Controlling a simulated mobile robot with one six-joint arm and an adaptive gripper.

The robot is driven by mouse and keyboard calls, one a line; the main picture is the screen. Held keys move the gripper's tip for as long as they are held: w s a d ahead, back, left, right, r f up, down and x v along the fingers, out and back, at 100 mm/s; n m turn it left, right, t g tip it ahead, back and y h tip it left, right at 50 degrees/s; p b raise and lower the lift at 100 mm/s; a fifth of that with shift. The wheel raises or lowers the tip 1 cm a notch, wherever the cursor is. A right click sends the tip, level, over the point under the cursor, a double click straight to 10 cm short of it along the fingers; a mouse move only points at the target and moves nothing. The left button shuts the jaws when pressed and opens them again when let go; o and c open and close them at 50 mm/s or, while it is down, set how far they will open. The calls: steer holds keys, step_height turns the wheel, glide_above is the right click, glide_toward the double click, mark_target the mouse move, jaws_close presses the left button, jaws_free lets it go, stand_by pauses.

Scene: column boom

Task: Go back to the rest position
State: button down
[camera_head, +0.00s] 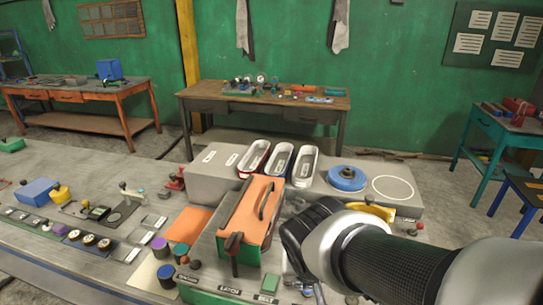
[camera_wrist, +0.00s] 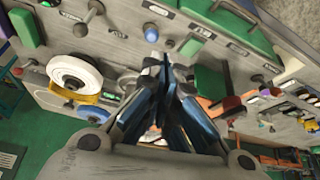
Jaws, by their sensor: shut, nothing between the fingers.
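My gripper (camera_wrist: 165,68) is shut with nothing between its fingers in the wrist view, its tips close together above the grey bench. In the head view my arm reaches in from the right, and my gripper's dark body is just right of an orange-lidded box (camera_head: 257,210) with a dark handle. The arm and gripper hide part of the bench behind them. I cannot tell from these views whether the fingertips touch anything.
The grey bench (camera_head: 90,160) holds a blue disc (camera_head: 347,177), three trays (camera_head: 279,160), a blue block (camera_head: 38,192) and several knobs and levers. A wooden table (camera_head: 250,101) stands behind; a teal table (camera_head: 490,128) stands right. Floor between them shows open space.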

steer(key=s+d+r, duration=0.2)
steer(key=s, duration=0.5)
steer(key=s+d+r+n, duration=0.1)
steer(key=s+d+r, duration=0.1)
steer(key=s, duration=0.4)
steer(key=shift+s+d+y, duration=0.4)
steer(key=shift+d, duration=0.25)
